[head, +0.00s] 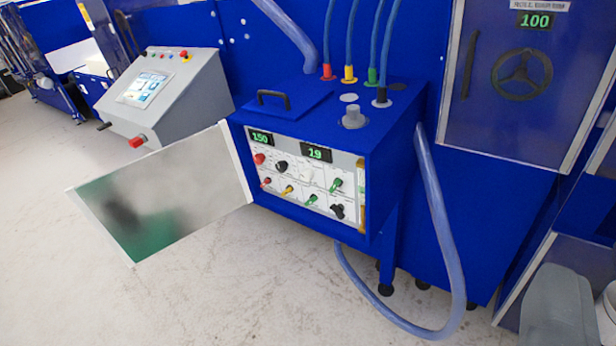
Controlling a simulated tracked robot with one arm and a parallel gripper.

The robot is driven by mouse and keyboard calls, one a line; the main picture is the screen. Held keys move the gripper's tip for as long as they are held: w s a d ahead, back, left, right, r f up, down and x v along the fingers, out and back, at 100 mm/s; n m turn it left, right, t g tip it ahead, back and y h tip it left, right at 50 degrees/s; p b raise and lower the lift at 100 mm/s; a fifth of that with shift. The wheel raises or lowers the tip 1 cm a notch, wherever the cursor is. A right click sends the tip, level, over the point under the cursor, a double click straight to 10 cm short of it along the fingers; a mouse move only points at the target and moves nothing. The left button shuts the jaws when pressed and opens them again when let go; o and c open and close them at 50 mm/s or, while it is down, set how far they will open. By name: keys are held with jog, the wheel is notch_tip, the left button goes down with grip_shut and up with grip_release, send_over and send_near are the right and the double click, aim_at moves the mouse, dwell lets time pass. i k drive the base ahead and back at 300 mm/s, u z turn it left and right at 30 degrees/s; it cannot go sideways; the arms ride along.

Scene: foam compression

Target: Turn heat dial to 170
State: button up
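The blue control box (390,150) stands in the middle, its hinged door (165,195) swung open to the left. Its front panel has two green-digit displays: the left display (260,138) reads 150 and the right display (317,154) reads 19. Below the left display are a red knob (259,158) and a black knob (281,166). More small red, yellow and green knobs and a larger black knob (337,211) sit lower. The labels are too small to read, so I cannot tell which knob is the heat dial. No gripper fingers show.
A grey console (165,95) with a screen stands at the left. A thick blue hose (440,240) loops down the box's right side. A blue cabinet door (530,75) with a handwheel and a display reading 100 is at the right. The floor (200,290) in front is clear.

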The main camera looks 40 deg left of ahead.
aim_at(259, 159)
jog(key=z, duration=1.9)
jog(key=k, duration=1.45)
jog(key=u, duration=1.75)
jog(key=i, duration=0.2)
jog(key=u, duration=0.3)
